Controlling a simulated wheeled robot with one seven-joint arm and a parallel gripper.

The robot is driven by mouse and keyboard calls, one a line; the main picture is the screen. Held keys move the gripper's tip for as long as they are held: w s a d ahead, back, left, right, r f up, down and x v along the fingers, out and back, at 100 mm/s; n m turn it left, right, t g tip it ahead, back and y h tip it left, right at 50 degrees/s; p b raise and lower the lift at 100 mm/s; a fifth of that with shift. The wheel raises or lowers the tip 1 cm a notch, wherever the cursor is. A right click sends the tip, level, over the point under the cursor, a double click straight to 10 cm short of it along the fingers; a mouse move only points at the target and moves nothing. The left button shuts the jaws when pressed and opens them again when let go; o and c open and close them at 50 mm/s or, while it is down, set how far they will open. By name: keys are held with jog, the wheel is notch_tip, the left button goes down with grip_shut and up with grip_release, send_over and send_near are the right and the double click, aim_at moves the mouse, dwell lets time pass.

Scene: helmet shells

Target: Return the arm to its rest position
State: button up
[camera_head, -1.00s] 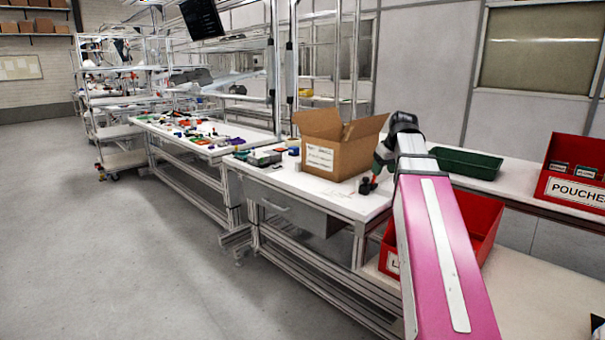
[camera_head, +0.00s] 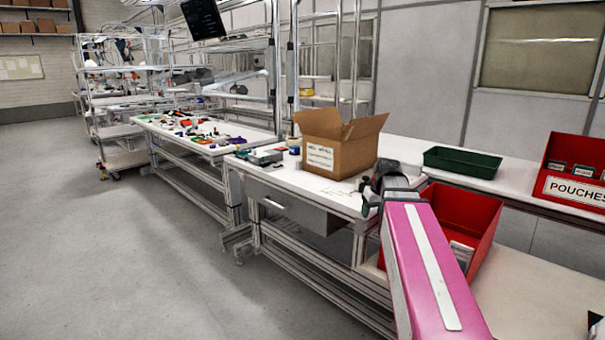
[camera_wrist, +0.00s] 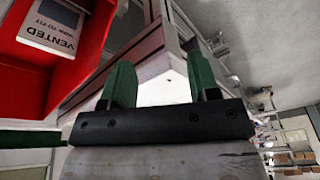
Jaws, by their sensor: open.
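My pink arm rises from the bottom right of the head view, with its dark wrist end by the front edge of the white workbench (camera_head: 290,178). My gripper shows in the wrist view (camera_wrist: 160,85), its two green fingers spread wide apart with nothing between them. In the head view the fingers are mostly hidden or too small to make out. A red bin (camera_head: 478,207) stands just right of my wrist. It also shows in the wrist view (camera_wrist: 92,40), with a white box labelled "VENTED" (camera_wrist: 55,25) inside.
An open cardboard box (camera_head: 350,155) stands on the workbench, with small parts to its left. A green tray (camera_head: 462,162) and a red "POUCHES" bin (camera_head: 575,188) sit on the back counter at right. The floor (camera_head: 120,240) at left is clear.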

jog(key=s+a+f+m+g, duration=0.1)
jog(key=s+f, duration=0.3)
jog(key=f, duration=0.4)
jog(key=s+a+f+m+g, duration=0.1)
jog(key=s+a+f, duration=0.1)
jog(key=s+f, duration=0.3)
jog(key=s+a+f+h, duration=0.1)
jog(key=s+f, duration=0.4)
jog(key=f, duration=0.7)
jog(key=shift+a+f+m+g, duration=0.4)
jog(key=shift+a, duration=0.45)
